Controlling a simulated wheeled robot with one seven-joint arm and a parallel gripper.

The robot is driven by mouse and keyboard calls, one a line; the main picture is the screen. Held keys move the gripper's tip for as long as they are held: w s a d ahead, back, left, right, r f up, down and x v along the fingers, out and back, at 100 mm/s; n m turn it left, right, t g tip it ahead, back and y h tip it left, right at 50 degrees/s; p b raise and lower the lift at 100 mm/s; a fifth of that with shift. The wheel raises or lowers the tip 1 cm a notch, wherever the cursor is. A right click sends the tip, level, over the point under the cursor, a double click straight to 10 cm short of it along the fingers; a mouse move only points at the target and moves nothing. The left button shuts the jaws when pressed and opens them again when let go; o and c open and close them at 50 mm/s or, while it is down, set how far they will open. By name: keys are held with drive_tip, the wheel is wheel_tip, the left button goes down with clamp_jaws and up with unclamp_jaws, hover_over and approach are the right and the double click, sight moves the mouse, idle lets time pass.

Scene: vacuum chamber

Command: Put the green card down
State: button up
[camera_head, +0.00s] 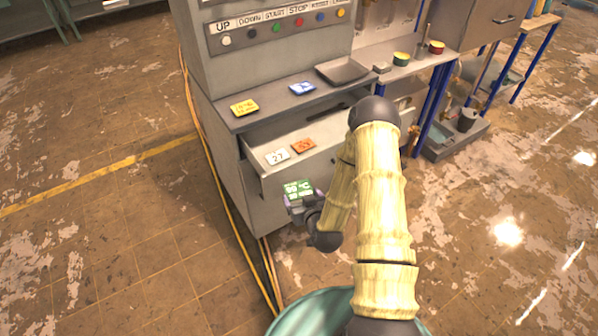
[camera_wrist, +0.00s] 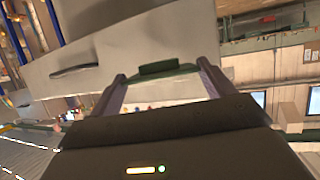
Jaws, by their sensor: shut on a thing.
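The green card (camera_head: 298,187) is held in my gripper (camera_head: 300,196), in front of the console's open drawer (camera_head: 256,181) and apart from it. In the wrist view the card (camera_wrist: 158,69) shows as a thin green edge between the two fingers of my gripper (camera_wrist: 160,78). The gripper is shut on it. A white card marked 27 (camera_head: 277,156) and an orange card (camera_head: 303,146) lie in the drawer. On the console's grey ledge (camera_head: 272,103) lie a yellow card (camera_head: 244,108) and a blue card (camera_head: 302,88).
A dark shallow tray (camera_head: 342,72) sits on the ledge, right of the blue card. A panel with coloured buttons (camera_head: 277,28) stands above. A bench (camera_head: 413,50) with small round tins is at the right. Orange cables (camera_head: 222,205) run along the floor at the left.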

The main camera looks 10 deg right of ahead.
drive_tip(key=s+f+h, duration=0.1)
drive_tip(key=s+f, duration=0.4)
drive_tip(key=f, duration=0.5)
drive_tip(key=shift+s+m, duration=0.25)
drive_tip(key=shift+m, duration=0.15)
drive_tip(key=shift+a+f, duration=0.1)
drive_tip(key=shift+a, duration=0.15)
